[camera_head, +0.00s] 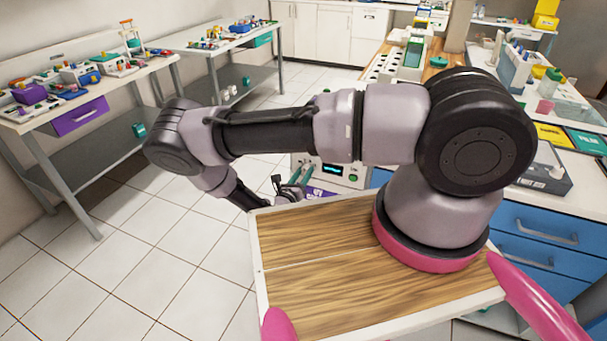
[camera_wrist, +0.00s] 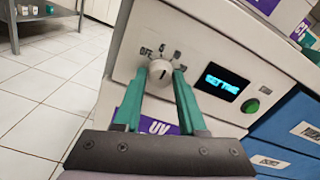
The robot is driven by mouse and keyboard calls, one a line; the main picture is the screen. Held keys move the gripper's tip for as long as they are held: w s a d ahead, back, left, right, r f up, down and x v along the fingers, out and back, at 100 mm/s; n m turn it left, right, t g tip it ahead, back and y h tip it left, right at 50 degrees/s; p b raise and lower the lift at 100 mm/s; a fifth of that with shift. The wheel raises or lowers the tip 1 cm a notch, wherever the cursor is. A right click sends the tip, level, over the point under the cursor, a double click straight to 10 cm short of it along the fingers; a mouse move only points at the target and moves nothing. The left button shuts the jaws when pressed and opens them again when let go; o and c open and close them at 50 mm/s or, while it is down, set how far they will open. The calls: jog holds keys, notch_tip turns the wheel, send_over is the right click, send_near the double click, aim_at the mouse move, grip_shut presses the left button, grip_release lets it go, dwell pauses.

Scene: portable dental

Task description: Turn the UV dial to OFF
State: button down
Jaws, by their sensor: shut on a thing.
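The UV dial (camera_wrist: 160,73) is a round whitish knob on a white panel in the wrist view. A dark pointer mark shows on its face. Printed labels sit around it, with OFF at its upper left. My gripper (camera_wrist: 162,80) has green fingers on either side of the dial and is shut on it. A purple UV label (camera_wrist: 158,127) shows below, partly hidden by the gripper. In the head view the white unit (camera_head: 346,172) stands beyond my arm, with my gripper (camera_head: 303,180) at its front; the dial cannot be made out there.
Right of the dial are a lit cyan display (camera_wrist: 221,82) and a green button (camera_wrist: 251,105). Blue drawers (camera_wrist: 290,130) lie at the lower right. Tiled floor (camera_wrist: 50,95) is open at the left. Side tables (camera_head: 75,90) with items stand along the left wall.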

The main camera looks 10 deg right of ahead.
jog(key=n, duration=0.6)
jog(key=shift+n, duration=0.3)
jog(key=n, duration=0.5)
jog(key=shift+s, duration=0.1)
jog(key=shift+n, duration=0.4)
jog(key=shift+c, duration=2.4)
grip_release()
